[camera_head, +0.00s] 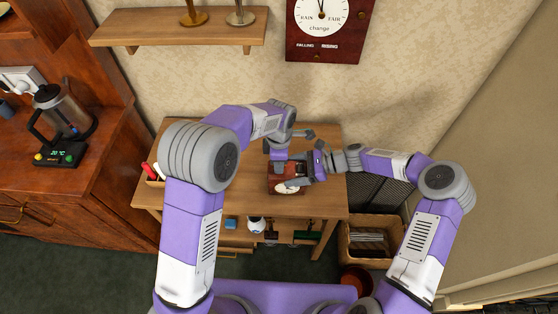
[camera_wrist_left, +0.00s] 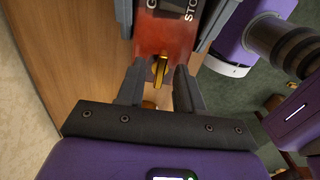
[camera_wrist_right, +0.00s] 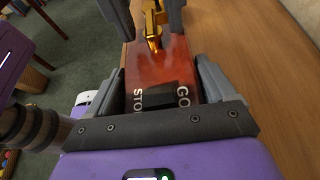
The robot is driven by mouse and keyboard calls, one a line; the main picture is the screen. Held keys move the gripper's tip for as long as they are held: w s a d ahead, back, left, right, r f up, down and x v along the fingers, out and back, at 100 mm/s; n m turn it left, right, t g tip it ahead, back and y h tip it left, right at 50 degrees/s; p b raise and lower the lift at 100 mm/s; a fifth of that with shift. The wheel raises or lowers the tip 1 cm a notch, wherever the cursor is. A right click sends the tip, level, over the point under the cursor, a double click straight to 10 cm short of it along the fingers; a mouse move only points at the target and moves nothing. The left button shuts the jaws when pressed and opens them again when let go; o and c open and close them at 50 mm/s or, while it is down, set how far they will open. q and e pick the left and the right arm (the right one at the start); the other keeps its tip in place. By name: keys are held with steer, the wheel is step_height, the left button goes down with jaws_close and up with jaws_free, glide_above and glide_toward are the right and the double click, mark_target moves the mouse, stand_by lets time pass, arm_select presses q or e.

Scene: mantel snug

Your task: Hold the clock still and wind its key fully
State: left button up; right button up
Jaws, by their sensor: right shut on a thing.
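The red wooden clock (camera_head: 287,179) stands on the small wooden table, its white face partly visible in the head view. My right gripper (camera_wrist_right: 162,75) is shut on the clock's body, a finger along each side, with the letters STOP and GO between them. The brass key (camera_wrist_right: 152,31) sticks out from the clock and also shows in the left wrist view (camera_wrist_left: 160,71). My left gripper (camera_wrist_left: 158,78) is open, its fingers on either side of the key with gaps visible. In the head view the two grippers largely hide the key and part of the clock.
The small table (camera_head: 190,203) is bare left of the clock, with red and white items (camera_head: 152,171) at its left edge. A shelf below holds small objects (camera_head: 257,224). A crate (camera_head: 368,241) stands at right. A coffee pot (camera_head: 63,113) stands on the left cabinet.

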arm_select(q)
steer(key=shift+c, duration=0.4)
jaws_close()
steer(key=shift+m, duration=0.3)
